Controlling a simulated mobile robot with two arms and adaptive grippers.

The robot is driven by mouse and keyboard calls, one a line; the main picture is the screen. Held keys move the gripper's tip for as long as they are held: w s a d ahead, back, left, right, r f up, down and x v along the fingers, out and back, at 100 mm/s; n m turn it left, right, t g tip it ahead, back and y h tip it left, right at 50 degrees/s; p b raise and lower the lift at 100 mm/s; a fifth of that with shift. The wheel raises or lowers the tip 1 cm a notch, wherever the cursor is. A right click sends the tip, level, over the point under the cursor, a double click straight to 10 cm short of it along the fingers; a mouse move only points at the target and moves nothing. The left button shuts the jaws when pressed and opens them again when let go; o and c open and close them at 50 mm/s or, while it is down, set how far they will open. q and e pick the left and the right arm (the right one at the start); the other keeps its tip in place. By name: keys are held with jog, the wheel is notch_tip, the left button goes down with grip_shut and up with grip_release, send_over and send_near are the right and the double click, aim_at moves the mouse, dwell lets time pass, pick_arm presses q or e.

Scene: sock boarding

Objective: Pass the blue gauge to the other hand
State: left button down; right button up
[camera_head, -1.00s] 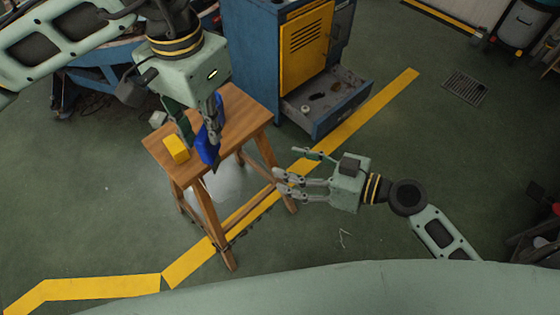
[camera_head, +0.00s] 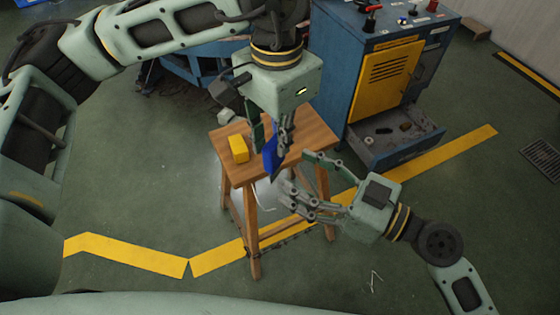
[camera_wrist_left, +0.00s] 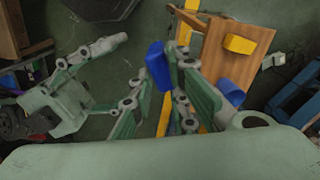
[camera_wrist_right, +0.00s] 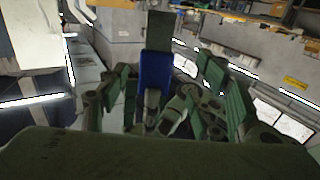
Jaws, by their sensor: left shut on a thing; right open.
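The blue gauge (camera_head: 269,158) is in my left gripper (camera_head: 271,138), shut on it above the front edge of the wooden stool. It points downward, and the fingers hide its upper part. It also shows between the fingers in the left wrist view (camera_wrist_left: 157,66). My right gripper (camera_head: 302,180) is open and empty, just below and right of the gauge, fingers pointing towards it. In the right wrist view, the gauge (camera_wrist_right: 155,75) stands ahead, between the spread fingers; its near end is partly hidden by them.
The wooden stool (camera_head: 310,135) carries a yellow block (camera_head: 238,149). A blue cabinet (camera_head: 338,75) with an open drawer (camera_head: 400,145) stands behind right. The floor at front right is clear.

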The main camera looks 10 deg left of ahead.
aim_at(278, 164)
jog(key=shift+x, duration=2.7)
jog(key=shift+c, duration=0.3)
pick_arm(q)
jog(key=shift+w, duration=0.1)
pick_arm(e)
jog(key=shift+s, duration=0.1)
jog(key=c, duration=1.1)
pick_arm(q)
jog(key=c, duration=1.6)
grip_release()
pick_arm(e)
jog(key=shift+c, duration=0.8)
